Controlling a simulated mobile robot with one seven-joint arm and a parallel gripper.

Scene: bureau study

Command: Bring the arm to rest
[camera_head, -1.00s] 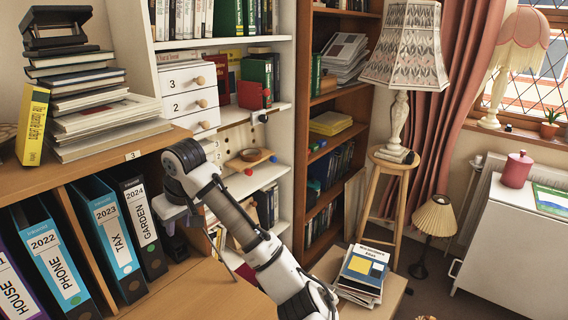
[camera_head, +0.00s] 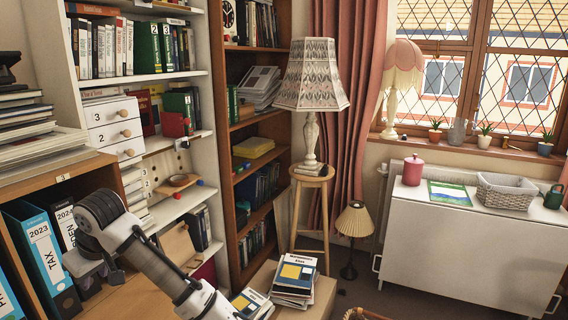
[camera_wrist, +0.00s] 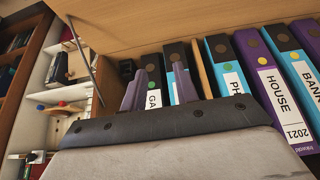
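My arm reaches up from the bottom of the head view, bent at the wrist. My gripper (camera_head: 112,278) is at the lower left, in front of the bureau's binder compartment, and its fingers are partly hidden there. In the wrist view my gripper (camera_wrist: 158,90) has its two purple fingers apart, with nothing held between them. Beyond the fingers stand upright binders, among them a purple HOUSE binder (camera_wrist: 270,85) and one with a green dot (camera_wrist: 152,78). I cannot tell whether the fingers touch a binder.
The bureau's wooden top (camera_head: 62,172) bears a stack of books. A white bookcase (camera_head: 212,110) and a brown bookcase (camera_head: 228,165) stand behind.

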